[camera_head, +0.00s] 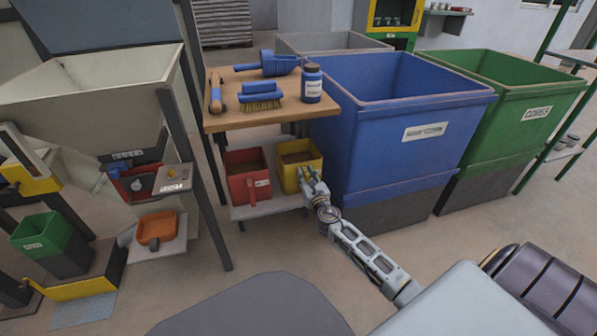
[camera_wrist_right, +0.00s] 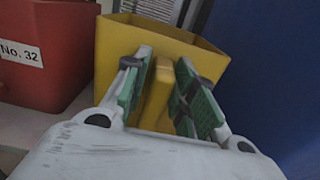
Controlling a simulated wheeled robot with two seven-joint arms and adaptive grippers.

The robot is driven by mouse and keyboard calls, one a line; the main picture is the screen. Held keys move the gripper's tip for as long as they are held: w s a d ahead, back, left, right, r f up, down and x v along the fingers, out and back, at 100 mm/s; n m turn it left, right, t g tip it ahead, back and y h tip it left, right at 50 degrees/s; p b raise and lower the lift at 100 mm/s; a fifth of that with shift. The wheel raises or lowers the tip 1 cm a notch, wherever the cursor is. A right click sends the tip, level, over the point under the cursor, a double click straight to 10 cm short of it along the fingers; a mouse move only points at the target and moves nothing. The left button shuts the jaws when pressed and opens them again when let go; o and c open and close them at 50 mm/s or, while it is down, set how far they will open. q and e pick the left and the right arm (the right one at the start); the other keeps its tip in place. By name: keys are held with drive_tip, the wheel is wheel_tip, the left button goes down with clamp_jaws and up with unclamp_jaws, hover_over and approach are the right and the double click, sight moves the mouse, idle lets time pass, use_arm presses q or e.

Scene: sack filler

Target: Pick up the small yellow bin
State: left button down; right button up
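The small yellow bin (camera_head: 289,180) stands on the low shelf under the wooden table, right of a red bin (camera_head: 247,187). In the right wrist view the yellow bin (camera_wrist_right: 112,50) fills the upper middle, with a yellow handle (camera_wrist_right: 158,92) on its near side. My right gripper (camera_head: 309,182) is at the bin's front right. In the wrist view its green-padded fingers (camera_wrist_right: 162,75) stand on either side of the handle, with a narrow gap showing, so it looks open. Whether one pad touches the handle is unclear. My left gripper is out of view.
The big blue bin (camera_head: 395,150) stands close on the right of the yellow bin. The wooden tabletop (camera_head: 225,115) above holds a scoop, brush and jar. The red bin (camera_wrist_right: 45,65) is close on the left. Open floor lies in front of the shelf (camera_head: 265,207).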

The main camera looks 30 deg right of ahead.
clamp_jaws()
drive_tip(key=shift+r, duration=0.15)
drive_tip(key=shift+r, duration=0.1)
